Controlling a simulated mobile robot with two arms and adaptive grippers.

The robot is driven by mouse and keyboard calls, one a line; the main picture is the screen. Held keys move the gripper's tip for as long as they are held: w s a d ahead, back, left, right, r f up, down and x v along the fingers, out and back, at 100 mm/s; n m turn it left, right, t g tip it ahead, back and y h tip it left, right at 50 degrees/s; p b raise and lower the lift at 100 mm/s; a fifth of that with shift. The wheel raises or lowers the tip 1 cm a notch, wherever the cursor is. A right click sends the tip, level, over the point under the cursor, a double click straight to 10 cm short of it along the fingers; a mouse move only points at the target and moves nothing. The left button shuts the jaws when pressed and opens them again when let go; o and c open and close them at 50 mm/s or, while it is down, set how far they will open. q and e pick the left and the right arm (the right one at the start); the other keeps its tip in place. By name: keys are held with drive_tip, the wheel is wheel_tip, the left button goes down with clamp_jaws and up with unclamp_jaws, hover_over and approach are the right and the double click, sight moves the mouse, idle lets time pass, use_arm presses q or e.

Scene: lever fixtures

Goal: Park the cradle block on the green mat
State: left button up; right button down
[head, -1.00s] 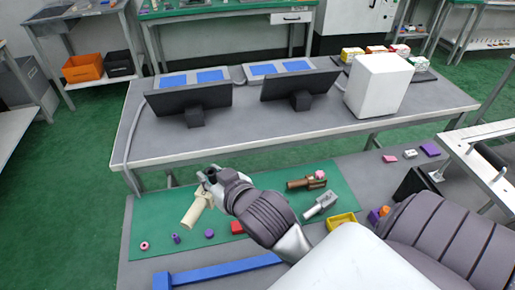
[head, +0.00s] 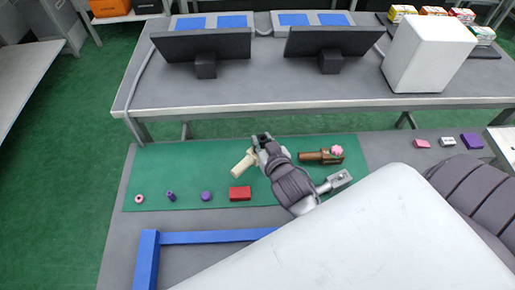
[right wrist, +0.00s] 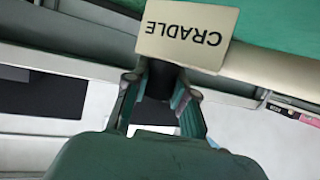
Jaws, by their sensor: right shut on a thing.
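The cradle block is a beige block (head: 243,165) that appears over the far middle part of the green mat (head: 160,163). In the right wrist view its beige face (right wrist: 187,33) reads CRADLE upside down, with a dark post below it. My right gripper (head: 262,141) is shut on the cradle block; in the right wrist view its fingers (right wrist: 157,88) close on the dark post. The block looks tilted in the head view. I cannot tell whether it touches the mat. My left gripper is not in view.
On the mat lie a pink ring (head: 139,198), a purple cylinder (head: 171,196), a purple disc (head: 206,196) and a red block (head: 240,193). A brown fixture (head: 312,156) and a grey lever piece (head: 338,181) are to the right. A blue frame (head: 148,258) is in front.

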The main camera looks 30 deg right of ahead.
drive_tip(key=shift+w+a+f, duration=0.1)
drive_tip(key=shift+w+f, duration=0.15)
drive_tip(key=shift+w, duration=0.25)
drive_tip(key=shift+w+a+f, duration=0.1)
drive_tip(key=shift+w+f, duration=0.15)
drive_tip(key=shift+w, duration=0.2)
drive_tip(key=shift+f+b, duration=0.4)
drive_tip(key=shift+f, duration=1.65)
drive_tip(key=shift+f, duration=0.2)
drive_tip(key=c, duration=1)
unclamp_jaws()
drive_tip(key=shift+o, duration=0.2)
drive_tip(key=shift+r, duration=0.25)
drive_tip(key=v, duration=1.2)
